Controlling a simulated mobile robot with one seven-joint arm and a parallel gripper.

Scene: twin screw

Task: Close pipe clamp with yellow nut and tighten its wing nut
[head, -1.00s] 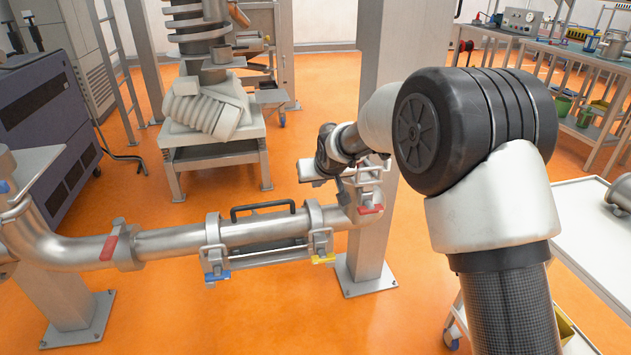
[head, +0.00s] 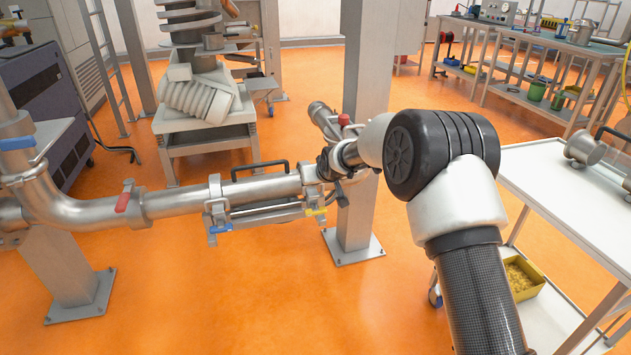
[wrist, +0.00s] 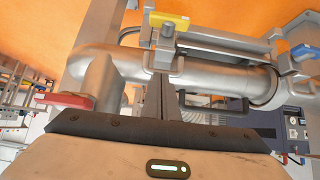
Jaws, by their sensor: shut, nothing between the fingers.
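The pipe clamp (head: 311,176) with the yellow wing nut (head: 316,212) sits around the metal pipe, at the right end of the handled section. In the wrist view the yellow wing nut (wrist: 166,20) is at the top, above a grey bolt block (wrist: 166,47). My gripper (head: 338,180) is beside this clamp, right of the yellow nut. Its fingers also show in the wrist view (wrist: 159,92), shut and empty, pointing up toward the block just below the nut. I cannot tell whether they touch it, nor whether the clamp is fully closed.
A clamp with a blue nut (head: 220,228) is on the pipe to the left, and one with a red handle (head: 125,195) further left. A black handle (head: 260,168) rises above the pipe. A grey post (head: 357,200) stands close behind my gripper. A white table (head: 560,195) is at right.

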